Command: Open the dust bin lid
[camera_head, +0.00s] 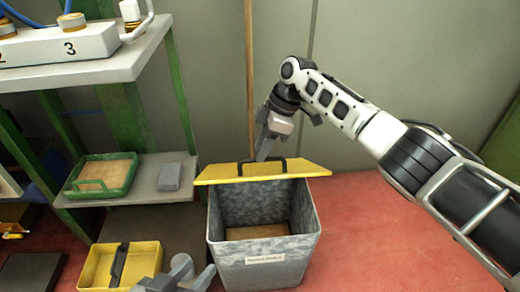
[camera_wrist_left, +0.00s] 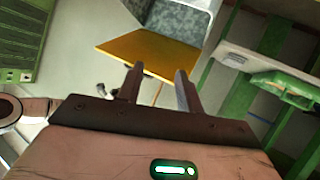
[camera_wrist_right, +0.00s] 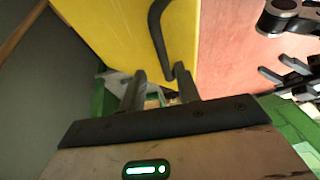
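The dust bin (camera_head: 262,262) is a grey mottled box on the red floor. Its yellow lid (camera_head: 225,174) is raised toward the back, and the bin's inside shows in front of and below it. The black lid handle (camera_head: 262,167) is on the lid's upper face; it also shows in the right wrist view (camera_wrist_right: 158,35). My right gripper (camera_head: 264,152) is at the lid's back side by the handle. Its fingers (camera_wrist_right: 160,82) are apart with nothing clearly between them. My left gripper (camera_head: 195,268) is low, left of the bin, open and empty; its fingers (camera_wrist_left: 158,78) are apart.
A yellow tray (camera_head: 148,262) with a black handle lies left of the bin. A wall stands close behind the bin. Red floor is clear to the right.

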